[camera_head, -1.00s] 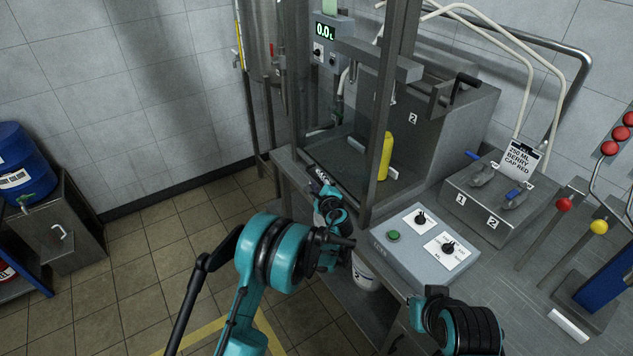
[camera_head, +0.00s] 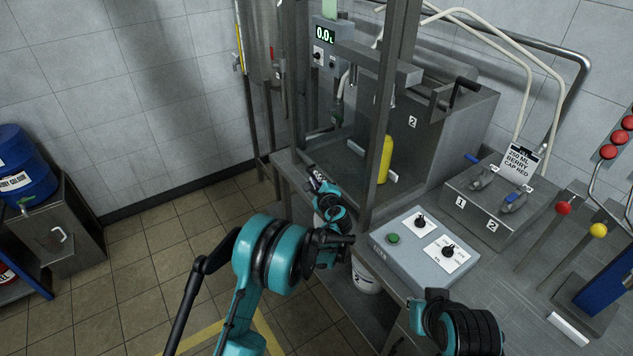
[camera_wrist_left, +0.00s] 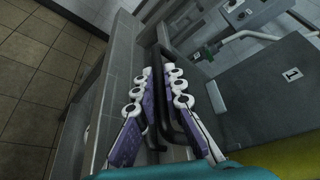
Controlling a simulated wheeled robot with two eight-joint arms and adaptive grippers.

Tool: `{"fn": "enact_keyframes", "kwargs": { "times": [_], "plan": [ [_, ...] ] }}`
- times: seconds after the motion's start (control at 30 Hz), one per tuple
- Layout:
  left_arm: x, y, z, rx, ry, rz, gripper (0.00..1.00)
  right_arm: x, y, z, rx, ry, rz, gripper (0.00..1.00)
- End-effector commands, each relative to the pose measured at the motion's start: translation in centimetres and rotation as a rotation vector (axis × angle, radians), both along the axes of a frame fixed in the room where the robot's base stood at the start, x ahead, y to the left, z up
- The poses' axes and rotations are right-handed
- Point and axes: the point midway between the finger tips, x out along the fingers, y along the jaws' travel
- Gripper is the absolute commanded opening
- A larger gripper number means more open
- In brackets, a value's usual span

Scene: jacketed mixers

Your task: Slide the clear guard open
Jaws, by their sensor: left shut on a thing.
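The clear guard (camera_head: 341,112) stands between the dark upright posts at the front of the filling station. Its panel is so transparent that its edges are hard to make out. My left gripper (camera_head: 317,177) is low at the front of the guard, beside the left part of the bench edge. In the left wrist view, the purple and white fingers of my left gripper (camera_wrist_left: 163,108) are closed around a dark upright bar, the guard's handle (camera_wrist_left: 166,122). My right gripper is out of view; only part of my right arm shows at the bottom right.
A yellow bottle (camera_head: 385,160) stands behind the front post (camera_head: 378,130). A grey control box (camera_head: 418,246) with a green button sits to the right. A valve block (camera_head: 487,200) and red and yellow knobbed levers stand farther right. Open floor lies at left.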

Motion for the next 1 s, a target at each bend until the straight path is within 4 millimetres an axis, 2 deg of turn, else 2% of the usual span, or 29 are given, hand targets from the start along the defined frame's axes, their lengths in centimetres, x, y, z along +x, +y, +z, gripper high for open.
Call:
{"fn": "enact_keyframes", "kwargs": {
  "times": [0.17, 0.5, 0.7, 0.9, 1.0],
  "plan": [
    [0.0, 0.0, 4.6, 0.001, -0.001, -0.001, 0.00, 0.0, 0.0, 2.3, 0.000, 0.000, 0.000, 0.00],
    [0.0, 0.0, 16.6, 0.001, -0.001, -0.001, 0.00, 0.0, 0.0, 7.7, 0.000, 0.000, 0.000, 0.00],
    [0.0, 0.0, 22.8, 0.001, -0.001, -0.001, 0.00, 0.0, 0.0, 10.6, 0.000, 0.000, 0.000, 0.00],
    [0.0, 0.0, 27.3, 0.001, -0.001, 0.000, 0.00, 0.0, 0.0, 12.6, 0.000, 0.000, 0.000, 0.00],
    [0.0, 0.0, 28.8, 0.001, -0.001, 0.000, 0.00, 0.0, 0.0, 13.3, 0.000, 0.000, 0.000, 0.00]
  ]
}}
